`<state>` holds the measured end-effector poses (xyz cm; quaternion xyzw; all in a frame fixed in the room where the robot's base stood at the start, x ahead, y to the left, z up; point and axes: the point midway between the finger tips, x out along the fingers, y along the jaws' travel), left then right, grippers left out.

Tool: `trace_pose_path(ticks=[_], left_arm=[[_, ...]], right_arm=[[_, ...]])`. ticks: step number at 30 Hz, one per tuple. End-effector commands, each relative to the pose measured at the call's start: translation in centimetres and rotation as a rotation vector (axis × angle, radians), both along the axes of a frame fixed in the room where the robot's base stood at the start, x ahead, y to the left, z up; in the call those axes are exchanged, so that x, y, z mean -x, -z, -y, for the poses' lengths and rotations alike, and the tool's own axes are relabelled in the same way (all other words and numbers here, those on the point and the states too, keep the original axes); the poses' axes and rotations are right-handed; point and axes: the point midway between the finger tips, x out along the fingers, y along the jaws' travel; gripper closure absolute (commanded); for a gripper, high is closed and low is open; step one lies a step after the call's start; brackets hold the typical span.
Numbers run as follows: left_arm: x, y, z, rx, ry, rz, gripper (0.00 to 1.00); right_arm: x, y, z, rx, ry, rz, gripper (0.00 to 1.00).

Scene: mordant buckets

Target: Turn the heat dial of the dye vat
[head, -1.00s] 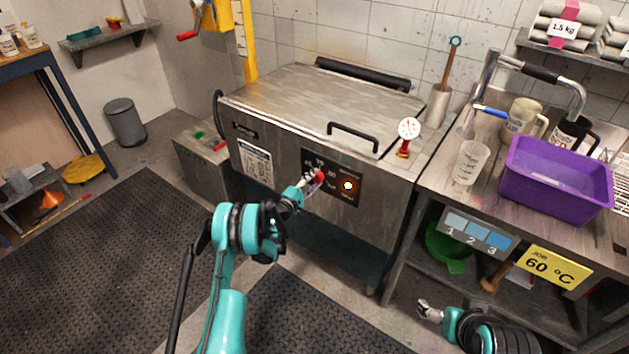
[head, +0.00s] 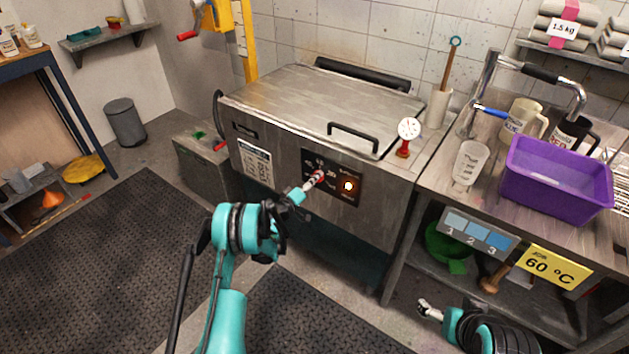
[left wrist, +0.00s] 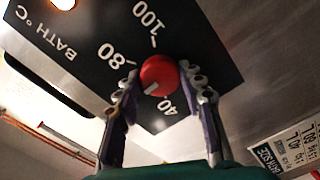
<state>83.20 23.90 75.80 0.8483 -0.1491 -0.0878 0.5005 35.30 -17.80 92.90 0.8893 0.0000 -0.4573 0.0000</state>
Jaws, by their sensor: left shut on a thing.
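The dye vat (head: 285,130) is a steel box with a closed lid. Its black control panel (head: 345,196) is on the front. The red heat dial (left wrist: 160,74) sits between the two fingers of my left gripper (left wrist: 160,82), which is shut on it. The dial's white mark points to the lower left in the left wrist view, between the 80 and the 40. The stretch of scale there is partly hidden by a finger. In the head view my left gripper (head: 314,181) covers most of the dial. My right gripper (head: 425,308) hangs at lower right, too small to read.
A lit orange lamp (head: 348,186) is beside the dial. A white gauge (head: 408,129) stands at the vat's right edge. The bench at right holds a purple tub (head: 555,180) and a clear beaker (head: 468,163). A yellow card (head: 548,265) reads JOB 60 °C.

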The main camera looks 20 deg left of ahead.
Motion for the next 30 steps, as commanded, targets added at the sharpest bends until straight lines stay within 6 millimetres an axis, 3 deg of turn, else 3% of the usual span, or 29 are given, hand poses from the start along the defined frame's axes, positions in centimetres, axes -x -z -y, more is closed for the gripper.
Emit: trace_pose_path(ticks=[15,16,18,30], left_arm=[[0.06,0.11,0.12,-0.020,0.003,0.006,0.90],[0.06,0.11,0.12,-0.020,0.003,0.006,0.56],[0.05,0.09,0.12,-0.019,0.003,0.005,0.40],[0.83,0.04,-0.35,-0.018,0.000,0.006,0.40]], right_arm=[[0.00,0.02,0.00,0.000,0.000,0.000,0.17],[0.00,0.02,0.00,0.000,0.000,0.000,0.17],[0.00,0.02,0.00,0.000,0.000,0.000,0.17],[-0.01,0.01,0.00,0.000,0.000,0.000,0.17]])
